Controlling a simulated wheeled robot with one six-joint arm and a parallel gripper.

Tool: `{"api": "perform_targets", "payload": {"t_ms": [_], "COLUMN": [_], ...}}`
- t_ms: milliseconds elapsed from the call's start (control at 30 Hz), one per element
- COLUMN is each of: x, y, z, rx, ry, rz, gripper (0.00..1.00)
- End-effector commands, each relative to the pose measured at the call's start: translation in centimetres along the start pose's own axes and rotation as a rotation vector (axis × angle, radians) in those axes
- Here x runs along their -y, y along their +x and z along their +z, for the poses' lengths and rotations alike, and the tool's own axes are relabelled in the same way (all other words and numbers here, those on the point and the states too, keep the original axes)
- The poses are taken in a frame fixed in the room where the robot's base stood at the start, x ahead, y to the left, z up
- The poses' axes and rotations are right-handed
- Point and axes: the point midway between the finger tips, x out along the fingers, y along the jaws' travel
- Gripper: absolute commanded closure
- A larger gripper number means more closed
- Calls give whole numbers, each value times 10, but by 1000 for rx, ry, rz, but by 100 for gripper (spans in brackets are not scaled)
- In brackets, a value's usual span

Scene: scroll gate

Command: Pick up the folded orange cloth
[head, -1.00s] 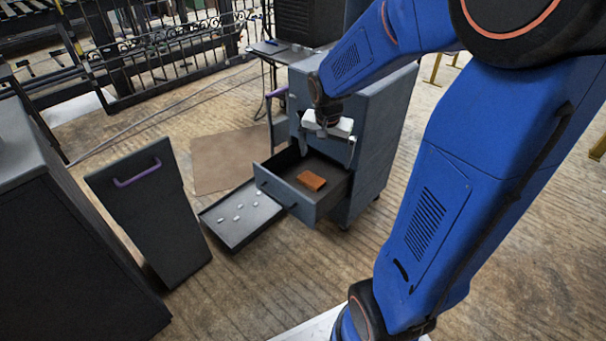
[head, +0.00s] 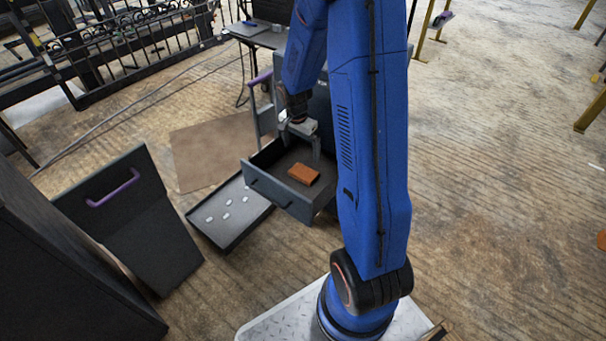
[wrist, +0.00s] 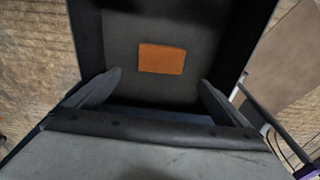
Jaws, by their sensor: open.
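The folded orange cloth (head: 304,174) lies flat in an open dark grey drawer (head: 283,196) of a cabinet. In the wrist view the cloth (wrist: 161,59) shows near the upper middle, on the drawer's floor. My gripper (head: 301,145) is above the back part of the drawer, pointing down. Its two fingers (wrist: 160,88) are spread wide in the wrist view, with nothing between them. The cloth lies beyond the fingertips in that view, apart from them. My blue arm hides most of the cabinet.
A low tray (head: 232,213) with several small white pieces is beside the drawer on the floor. A dark panel with a purple handle (head: 115,190) stands at the left. A brown sheet (head: 212,150) lies on the floor behind. Open floor (head: 490,190) lies to the right.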

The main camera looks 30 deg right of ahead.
Motion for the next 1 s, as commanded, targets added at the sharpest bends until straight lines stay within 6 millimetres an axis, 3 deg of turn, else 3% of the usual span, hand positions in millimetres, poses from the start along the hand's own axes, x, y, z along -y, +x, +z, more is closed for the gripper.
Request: {"api": "perform_targets", "payload": {"t_ms": [400,833,1000], "x": [-1,0,0], "y": [66,95,117], "z": [0,0,0], "rx": [2,0,1], "ry": [-1,-2,-2], "rz": [2,1,2], "gripper": [0,0,0]}}
